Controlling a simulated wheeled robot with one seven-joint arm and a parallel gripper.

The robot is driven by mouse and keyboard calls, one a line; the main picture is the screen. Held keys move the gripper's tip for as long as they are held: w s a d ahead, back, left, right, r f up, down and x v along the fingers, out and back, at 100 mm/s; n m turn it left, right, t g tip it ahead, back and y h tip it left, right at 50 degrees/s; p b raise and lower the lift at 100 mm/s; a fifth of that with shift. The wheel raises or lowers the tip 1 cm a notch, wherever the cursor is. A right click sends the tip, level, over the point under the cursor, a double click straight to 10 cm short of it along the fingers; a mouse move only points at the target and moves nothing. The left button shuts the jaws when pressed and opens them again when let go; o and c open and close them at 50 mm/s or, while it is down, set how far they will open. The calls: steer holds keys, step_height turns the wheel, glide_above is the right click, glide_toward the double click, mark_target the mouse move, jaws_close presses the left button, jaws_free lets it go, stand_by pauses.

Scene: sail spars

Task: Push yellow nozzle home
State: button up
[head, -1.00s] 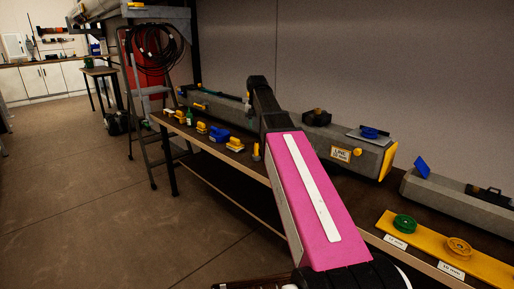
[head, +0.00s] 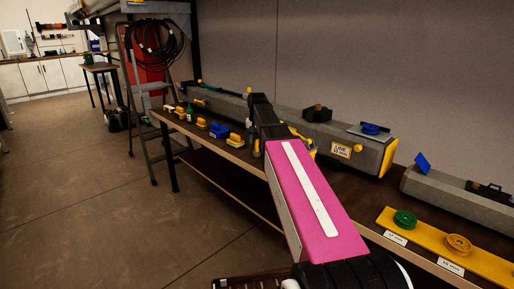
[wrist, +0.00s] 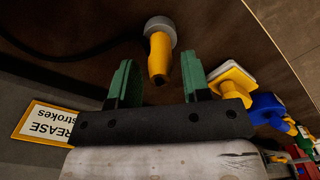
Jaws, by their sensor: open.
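The yellow nozzle (wrist: 160,55) shows in the wrist view, with a round grey end at the top and a small dark tip pointing down. It appears between the two green fingers of my gripper (wrist: 157,66), which are open and spread apart, with clear gaps on both sides. I cannot tell how deep it sits between them. In the head view my arm hides most of the gripper area, and I cannot make out the nozzle's seat.
A framed GREASE sign (wrist: 45,123) lies left in the wrist view, near a dark hose (wrist: 80,52). A yellow-and-white block (wrist: 232,78) and a blue block (wrist: 268,108) stand right. Grey spars (head: 338,138) line the bench; a yellow board (head: 485,258) holds green and yellow discs.

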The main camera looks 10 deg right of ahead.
steer(key=c, duration=0.8)
steer(key=shift+r, duration=2.2)
